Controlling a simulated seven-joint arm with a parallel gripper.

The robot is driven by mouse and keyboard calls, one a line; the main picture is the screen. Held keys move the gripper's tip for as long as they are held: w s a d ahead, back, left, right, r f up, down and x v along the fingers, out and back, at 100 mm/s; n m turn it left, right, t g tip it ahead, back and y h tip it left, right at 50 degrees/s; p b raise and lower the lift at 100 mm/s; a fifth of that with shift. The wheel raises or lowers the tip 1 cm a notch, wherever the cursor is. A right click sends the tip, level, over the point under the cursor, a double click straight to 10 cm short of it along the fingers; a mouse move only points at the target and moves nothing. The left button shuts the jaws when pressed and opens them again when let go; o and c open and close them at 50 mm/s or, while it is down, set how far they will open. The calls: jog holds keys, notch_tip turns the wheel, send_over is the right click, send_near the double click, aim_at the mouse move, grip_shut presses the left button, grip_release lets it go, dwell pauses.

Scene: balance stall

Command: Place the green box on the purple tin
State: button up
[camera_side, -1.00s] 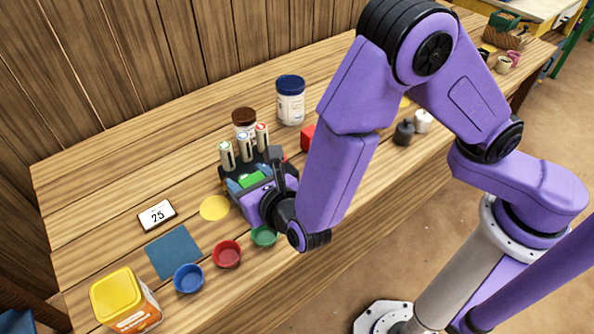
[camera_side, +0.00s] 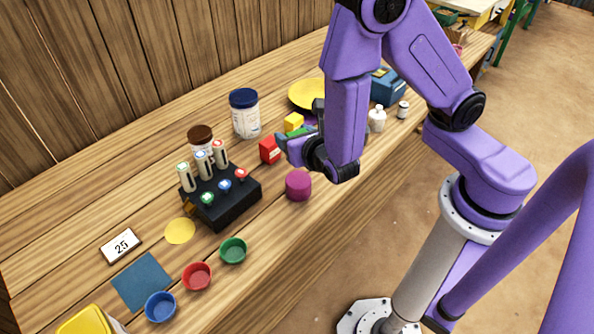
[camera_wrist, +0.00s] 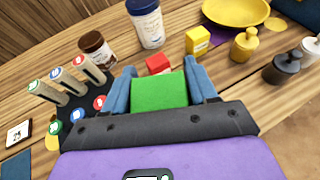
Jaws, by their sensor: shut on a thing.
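My gripper (camera_side: 292,138) is shut on the green box (camera_wrist: 160,91), which sits between its two blue fingers in the wrist view. In the side view the green box (camera_side: 300,132) is a small green patch, mostly hidden by my wrist. The purple tin (camera_side: 298,185) is a short magenta cylinder standing on the bench. In the side view it lies just below my gripper in the picture, with nothing on it. The tin does not show in the wrist view.
A red box (camera_side: 270,150) and a yellow box (camera_side: 293,122) stand close to my gripper. A black rack (camera_side: 232,204) with upright tubes is left of the tin. A blue-lidded jar (camera_side: 245,118) and a yellow plate (camera_side: 306,93) are behind. Small coloured cups line the front left.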

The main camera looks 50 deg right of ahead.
jog(key=shift+f, duration=3.65)
jog(key=shift+f, duration=0.15)
jog(key=o, duration=1.1)
